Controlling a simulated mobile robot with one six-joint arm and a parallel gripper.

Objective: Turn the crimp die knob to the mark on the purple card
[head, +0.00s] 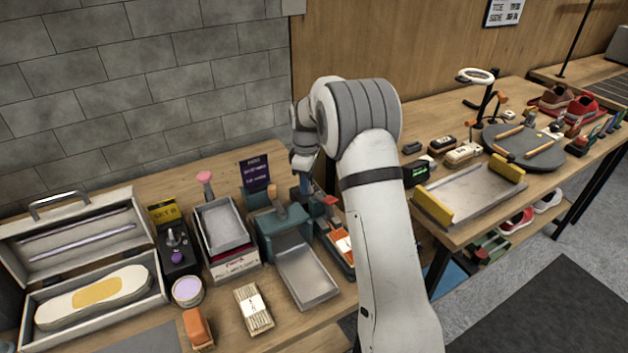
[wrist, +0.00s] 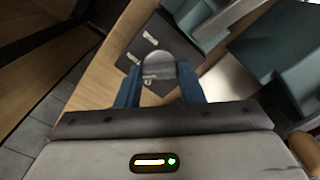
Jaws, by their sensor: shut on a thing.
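The purple card (head: 255,173) stands upright behind the teal press in the head view, with small lines of print that I cannot read. My gripper (head: 304,184) reaches down to the right of the card, and the arm hides part of this area. In the wrist view the two blue fingers of my gripper (wrist: 159,80) are closed on the sides of a grey, round-topped knob (wrist: 158,65). The knob sits over a dark plate (wrist: 183,52) with small white labels. Its pointer and the mark cannot be made out. The knob is hidden in the head view.
A teal press (head: 283,232) with a grey tray stands in front of the card. A black box (head: 178,262) with a purple knob and a yellow card (head: 162,211) stand to the left. An open toolbox (head: 85,245) is at far left. The right table (head: 455,225) holds more tools.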

